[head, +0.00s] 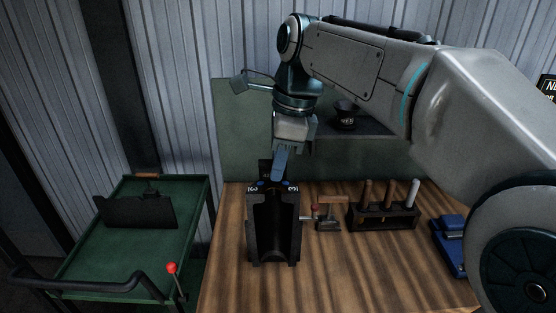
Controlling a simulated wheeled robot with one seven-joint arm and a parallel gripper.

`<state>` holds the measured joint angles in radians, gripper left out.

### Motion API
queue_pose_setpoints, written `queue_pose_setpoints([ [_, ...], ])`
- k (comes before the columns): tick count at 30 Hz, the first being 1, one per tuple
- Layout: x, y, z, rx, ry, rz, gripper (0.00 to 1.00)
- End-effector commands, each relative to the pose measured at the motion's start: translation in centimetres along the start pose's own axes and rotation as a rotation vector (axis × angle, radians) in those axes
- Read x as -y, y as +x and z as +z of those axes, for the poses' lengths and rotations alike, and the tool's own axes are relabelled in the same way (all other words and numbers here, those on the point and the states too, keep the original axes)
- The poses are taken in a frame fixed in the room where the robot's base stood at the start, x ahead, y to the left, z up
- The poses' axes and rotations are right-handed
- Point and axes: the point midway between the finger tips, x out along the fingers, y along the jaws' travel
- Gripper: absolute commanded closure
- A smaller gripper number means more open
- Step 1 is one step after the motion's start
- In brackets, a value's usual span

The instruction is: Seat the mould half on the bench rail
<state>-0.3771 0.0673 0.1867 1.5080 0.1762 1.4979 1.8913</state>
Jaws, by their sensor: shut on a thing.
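The dark mould half (275,228) stands upright at the left part of the wooden bench, its hollow channel facing me. Its top edge has blue spots and white markings. My gripper (280,172) points down at its top from behind, with a blue finger showing. It is shut on the mould half at the upper end; the exact grip is partly hidden by the finger. I cannot make out the bench rail apart from the mould half, nor tell whether the mould half's foot touches it.
A small clamp-like fitting (328,222) is close to the right. A dark rack (384,218) holds several handled tools. A blue object (449,243) lies farther right. A green cart (80,262) with a dark plate (138,212) stands left. The front of the wooden bench (350,275) is clear.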

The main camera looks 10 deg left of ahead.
Motion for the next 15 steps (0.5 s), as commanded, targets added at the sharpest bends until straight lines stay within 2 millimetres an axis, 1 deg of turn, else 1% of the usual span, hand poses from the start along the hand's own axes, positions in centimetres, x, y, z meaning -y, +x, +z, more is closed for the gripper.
queue_pose_setpoints([
  [1, 0.4, -0.7, 0.2, 0.003, -0.001, -0.006, 1.0],
  [15, 3.8, -0.7, 0.2, 0.003, -0.001, -0.007, 1.0],
])
